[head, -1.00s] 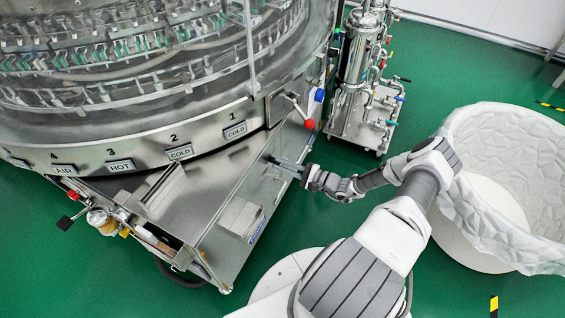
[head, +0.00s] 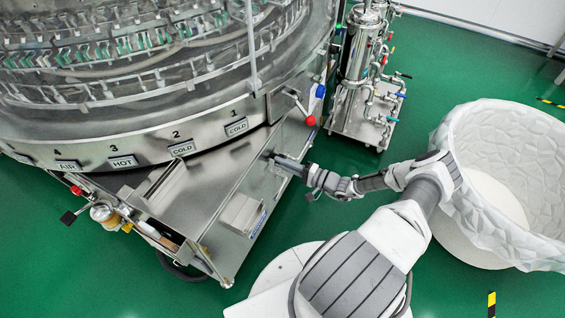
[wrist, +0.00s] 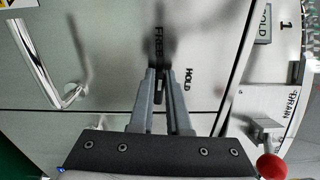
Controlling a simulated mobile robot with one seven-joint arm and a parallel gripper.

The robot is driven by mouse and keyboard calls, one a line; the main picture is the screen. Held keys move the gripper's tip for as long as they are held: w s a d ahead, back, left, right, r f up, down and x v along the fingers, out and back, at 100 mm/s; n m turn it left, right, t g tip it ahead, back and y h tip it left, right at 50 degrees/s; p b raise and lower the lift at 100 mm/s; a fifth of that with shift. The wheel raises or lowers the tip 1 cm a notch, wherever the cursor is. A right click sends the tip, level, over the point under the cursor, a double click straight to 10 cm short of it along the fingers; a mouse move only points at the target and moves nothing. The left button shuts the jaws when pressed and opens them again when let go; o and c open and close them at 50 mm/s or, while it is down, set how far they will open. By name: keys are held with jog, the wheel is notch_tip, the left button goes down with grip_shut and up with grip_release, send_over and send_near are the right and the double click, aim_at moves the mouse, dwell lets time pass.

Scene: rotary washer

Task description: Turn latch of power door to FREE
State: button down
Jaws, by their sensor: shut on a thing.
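The power door (wrist: 105,75) is a flat metal panel, seen sideways in the wrist view and on the washer's front in the head view (head: 262,185). The FREE mark (wrist: 159,42) is just beyond my fingertips, partly under a dark shadow. The HOLD mark (wrist: 188,80) is to their right. My gripper (wrist: 158,76) is shut on the small dark latch (wrist: 158,90), whose visible part lies between the fingers, in line with FREE. The rest of the latch is hidden. In the head view my gripper (head: 277,158) meets the door panel.
A bent bar handle (wrist: 45,65) stands out from the panel, left of my gripper. A red ball knob (wrist: 272,166) is at the lower right, beside the DRAIN label (wrist: 292,106). A white bin (head: 500,170) and a piped steel cart (head: 365,85) stand to the right.

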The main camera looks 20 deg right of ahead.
jog(key=shift+d, duration=0.1)
dwell(0.3)
jog(key=c, duration=0.9)
grip_release()
jog(key=p+v, duration=0.2)
jog(key=v, duration=1.5)
jog(key=shift+s+d, duration=0.15)
jog(key=shift+s, duration=0.05)
